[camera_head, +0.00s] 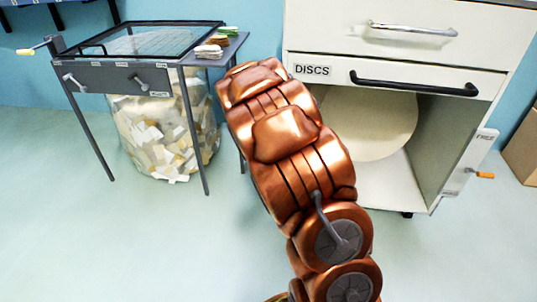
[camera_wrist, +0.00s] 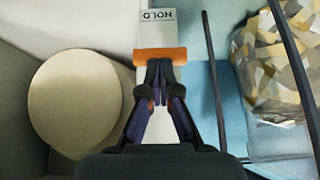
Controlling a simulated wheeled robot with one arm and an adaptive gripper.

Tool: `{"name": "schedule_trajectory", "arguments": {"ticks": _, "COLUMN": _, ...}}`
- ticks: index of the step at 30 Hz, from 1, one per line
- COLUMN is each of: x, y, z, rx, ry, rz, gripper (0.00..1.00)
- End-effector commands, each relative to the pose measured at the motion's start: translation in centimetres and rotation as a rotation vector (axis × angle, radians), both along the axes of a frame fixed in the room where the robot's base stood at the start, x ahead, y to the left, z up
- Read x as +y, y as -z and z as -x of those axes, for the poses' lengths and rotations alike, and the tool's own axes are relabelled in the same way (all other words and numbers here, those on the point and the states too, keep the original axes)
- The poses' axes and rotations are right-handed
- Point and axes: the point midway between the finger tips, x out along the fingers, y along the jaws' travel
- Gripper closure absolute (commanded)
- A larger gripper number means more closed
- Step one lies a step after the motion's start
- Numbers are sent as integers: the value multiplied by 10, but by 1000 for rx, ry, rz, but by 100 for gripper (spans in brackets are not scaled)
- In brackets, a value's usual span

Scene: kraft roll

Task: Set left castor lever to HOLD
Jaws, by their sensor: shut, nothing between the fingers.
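In the wrist view, an orange lever handle (camera_wrist: 160,55) lies crosswise just beyond my fingertips, over a pale plate. The plate's HOLD label (camera_wrist: 158,15) reads upside down beyond the handle, near the top edge. My gripper (camera_wrist: 158,82) is shut and empty, its tips pointing at the handle; I cannot tell whether they touch it. In the head view my copper arm hides my gripper and the cabinet's left side. The white cabinet (camera_head: 400,55) has another orange-handled lever (camera_head: 484,175) on its right side, beside a FREE label.
At left stands a dark metal table (camera_head: 125,78) over a clear bag of paper scraps (camera_head: 165,135). A thin table leg (camera_wrist: 214,85) is right of my gripper.

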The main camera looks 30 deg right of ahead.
Motion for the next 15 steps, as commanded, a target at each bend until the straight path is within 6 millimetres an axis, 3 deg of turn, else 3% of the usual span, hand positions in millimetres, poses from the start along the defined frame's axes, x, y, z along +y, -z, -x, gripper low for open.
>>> {"name": "schedule_trajectory", "arguments": {"ticks": 15, "x": 7, "y": 15, "z": 1, "rx": -82, "ry": -5, "rz": 80, "gripper": 100}}
